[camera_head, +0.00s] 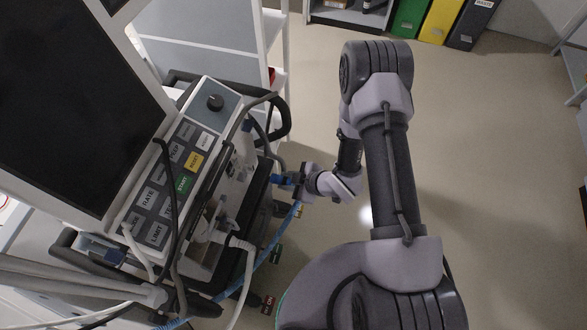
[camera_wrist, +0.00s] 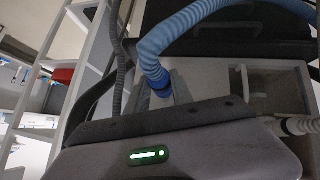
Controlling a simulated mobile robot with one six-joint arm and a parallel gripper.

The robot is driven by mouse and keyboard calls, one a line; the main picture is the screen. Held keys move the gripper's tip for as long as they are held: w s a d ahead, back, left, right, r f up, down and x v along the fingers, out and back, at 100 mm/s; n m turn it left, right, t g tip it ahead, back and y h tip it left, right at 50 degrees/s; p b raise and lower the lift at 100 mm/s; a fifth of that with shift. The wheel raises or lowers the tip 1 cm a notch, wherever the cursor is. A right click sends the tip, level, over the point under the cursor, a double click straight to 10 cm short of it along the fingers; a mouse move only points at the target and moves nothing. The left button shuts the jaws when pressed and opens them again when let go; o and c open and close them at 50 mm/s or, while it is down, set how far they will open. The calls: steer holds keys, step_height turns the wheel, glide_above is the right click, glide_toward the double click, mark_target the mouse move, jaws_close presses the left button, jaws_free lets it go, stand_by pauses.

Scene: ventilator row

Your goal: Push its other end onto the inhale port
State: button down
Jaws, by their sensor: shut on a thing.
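My gripper (camera_head: 297,182) is beside the front of the ventilator (camera_head: 222,185) in the head view, shut on the blue end cuff (camera_head: 281,180) of the light blue hose (camera_head: 268,249). In the wrist view the hose (camera_wrist: 190,22) arches from the top right down to its dark blue cuff (camera_wrist: 162,88). The cuff's lower part is hidden behind the gripper body (camera_wrist: 170,142). The cuff points towards the ventilator's front, but I cannot tell whether it touches a port. I cannot clearly identify the inhale port.
A whitish hose with a pale cuff (camera_head: 240,243) joins the ventilator's front lower down. A large dark screen (camera_head: 75,95) is at the left. Dark handles (camera_head: 284,118) stick out near the gripper. A white shelf unit (camera_head: 225,40) stands behind.

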steer(key=a, duration=0.1)
steer(key=w+a, duration=0.1)
steer(key=a, duration=0.1)
steer(key=w+a, duration=0.1)
steer(key=a, duration=0.1)
stand_by(0.4)
steer(key=shift+w+a+b, duration=0.25)
steer(key=shift+a+b, duration=0.05)
steer(key=shift+a, duration=0.4)
steer(key=shift+w+a+b, duration=0.2)
steer(key=shift+a+b, duration=0.05)
steer(key=shift+a, duration=0.45)
stand_by(1.3)
steer(key=c, duration=1)
jaws_free()
steer(key=shift+c, duration=0.2)
